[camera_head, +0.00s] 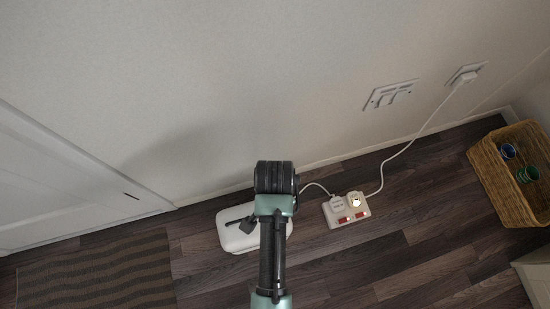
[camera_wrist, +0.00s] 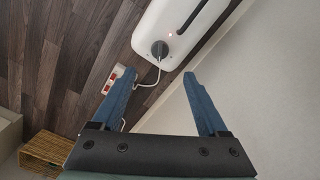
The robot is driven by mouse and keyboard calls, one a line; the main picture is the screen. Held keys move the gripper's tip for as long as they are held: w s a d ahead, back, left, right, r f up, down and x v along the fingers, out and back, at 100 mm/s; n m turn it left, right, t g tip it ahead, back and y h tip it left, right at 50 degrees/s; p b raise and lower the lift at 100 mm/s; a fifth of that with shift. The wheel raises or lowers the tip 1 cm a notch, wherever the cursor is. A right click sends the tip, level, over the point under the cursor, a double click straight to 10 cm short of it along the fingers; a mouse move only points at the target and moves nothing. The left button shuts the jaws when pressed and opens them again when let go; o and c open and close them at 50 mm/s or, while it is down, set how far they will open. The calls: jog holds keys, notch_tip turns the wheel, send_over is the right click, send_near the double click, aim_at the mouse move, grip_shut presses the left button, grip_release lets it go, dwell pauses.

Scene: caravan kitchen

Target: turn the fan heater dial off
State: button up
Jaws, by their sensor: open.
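The fan heater is a white rounded box on the floor by the wall, partly hidden behind my arm in the head view (camera_head: 230,240). It fills the top of the wrist view (camera_wrist: 168,18), with a dark slot across it. Its dark round dial (camera_wrist: 159,48) sits near the edge facing my gripper. A small reddish light (camera_wrist: 170,35) glows beside the dial. My gripper (camera_wrist: 159,74) is open and empty, with its blue fingers spread either side of the dial's line. The fingertips appear short of the dial, and I see no contact.
A white power strip (camera_head: 346,211) with red switches lies right of the heater, its cord running to a wall socket (camera_head: 466,76). The heater's white cable (camera_wrist: 140,83) passes near my left finger. A wicker basket (camera_head: 487,165) stands far right. A striped mat (camera_head: 95,275) lies left.

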notch_tip(320, 180, down, 12)
jog(key=b, duration=0.7)
jog(key=shift+r, duration=0.2)
grip_shut()
